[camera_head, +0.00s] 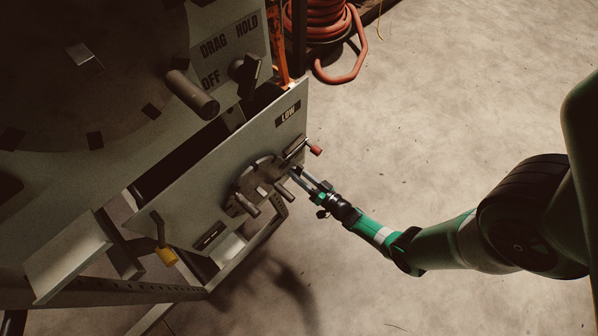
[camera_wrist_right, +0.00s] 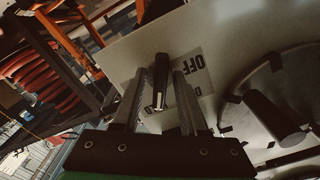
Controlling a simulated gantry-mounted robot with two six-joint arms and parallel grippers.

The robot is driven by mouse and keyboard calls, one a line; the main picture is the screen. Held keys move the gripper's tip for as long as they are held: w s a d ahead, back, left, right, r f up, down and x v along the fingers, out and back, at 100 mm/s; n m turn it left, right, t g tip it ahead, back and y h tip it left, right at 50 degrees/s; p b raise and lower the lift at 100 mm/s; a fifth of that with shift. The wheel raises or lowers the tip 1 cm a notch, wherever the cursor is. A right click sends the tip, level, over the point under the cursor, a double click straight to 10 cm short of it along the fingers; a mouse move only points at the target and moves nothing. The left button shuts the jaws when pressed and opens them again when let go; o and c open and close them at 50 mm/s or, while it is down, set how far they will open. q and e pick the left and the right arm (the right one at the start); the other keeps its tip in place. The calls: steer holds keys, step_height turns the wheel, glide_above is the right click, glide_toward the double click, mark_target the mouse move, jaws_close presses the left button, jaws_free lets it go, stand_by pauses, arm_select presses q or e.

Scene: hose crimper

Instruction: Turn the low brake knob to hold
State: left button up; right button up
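The rest of the plate's lettering is mostly hidden. In the wrist view my right gripper (camera_wrist_right: 160,76) is open, with one finger on each side of the knob and a narrow gap showing on both sides. Contact cannot be told. In the head view my right gripper (camera_head: 297,172) reaches the right part of the lower panel (camera_head: 190,182), below its LOW label (camera_head: 288,113). My left gripper is not in view.
Left of the gripper is a dark hub (camera_head: 262,182) with protruding handles. A red-tipped lever (camera_head: 315,150) stands close above the fingers. The upper panel carries another black knob (camera_head: 244,72) by DRAG, HOLD and OFF lettering. Open floor (camera_head: 450,90) lies to the right.

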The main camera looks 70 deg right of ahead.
steer(key=p+v, duration=0.2)
steer(key=v, duration=0.9)
steer(key=shift+s+a+p, duration=0.2)
steer(key=shift+s+p, duration=0.15)
steer(key=shift+p, duration=0.05)
